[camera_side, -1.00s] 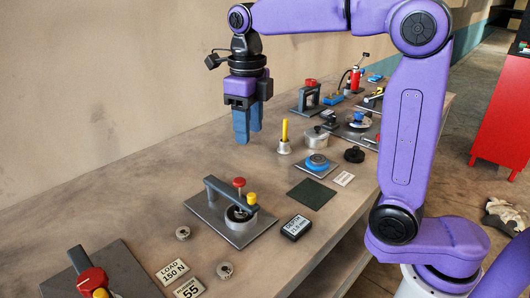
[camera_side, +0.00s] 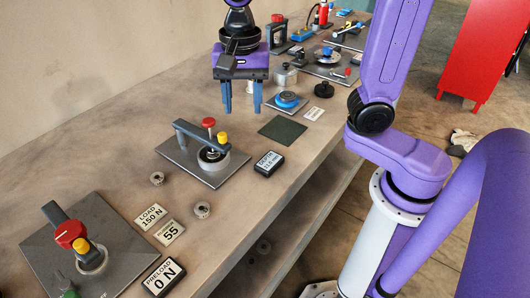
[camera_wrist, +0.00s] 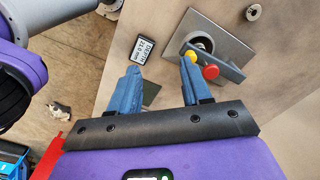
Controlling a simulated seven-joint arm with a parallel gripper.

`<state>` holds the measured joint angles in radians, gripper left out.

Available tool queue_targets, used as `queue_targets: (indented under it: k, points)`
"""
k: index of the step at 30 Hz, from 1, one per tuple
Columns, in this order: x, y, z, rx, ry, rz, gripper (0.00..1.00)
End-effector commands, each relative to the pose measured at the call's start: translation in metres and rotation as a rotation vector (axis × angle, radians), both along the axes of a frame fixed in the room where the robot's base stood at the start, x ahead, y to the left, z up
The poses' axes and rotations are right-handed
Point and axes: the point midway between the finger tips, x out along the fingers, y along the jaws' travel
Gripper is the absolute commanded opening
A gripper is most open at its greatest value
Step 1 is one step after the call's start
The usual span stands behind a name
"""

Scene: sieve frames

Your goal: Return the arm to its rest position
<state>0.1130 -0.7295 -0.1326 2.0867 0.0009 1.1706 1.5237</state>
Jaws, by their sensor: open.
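My gripper (camera_side: 240,100) has blue fingers that stand apart with nothing between them. In the side view it hangs fingers down above the bench, behind the clamp plate with the red and yellow knobs. In the wrist view my gripper (camera_wrist: 160,82) also shows its two fingers spread and empty. My purple arm reaches over the bench from the right; its upper part is cut off by the top of the side view.
The bench (camera_side: 115,150) holds a clamp plate (camera_side: 182,158), a dark green pad (camera_side: 283,130), a DEPTH display (camera_side: 269,163), a blue-topped dial (camera_side: 287,100) and a front plate (camera_side: 110,225) with a red knob. A red cabinet (camera_side: 480,50) stands at right. Bare bench lies left of the clamp plate.

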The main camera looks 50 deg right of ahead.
Motion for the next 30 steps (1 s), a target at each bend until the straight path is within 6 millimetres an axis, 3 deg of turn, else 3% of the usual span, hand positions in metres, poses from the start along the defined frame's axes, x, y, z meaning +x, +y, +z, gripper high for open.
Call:
queue_targets:
  k: [24,30]
  points:
    - [-0.140,-0.061,-0.055,-0.011,-0.029,1.640,0.48]
    - [-0.166,-0.073,-0.064,-0.014,-0.035,1.914,0.48]
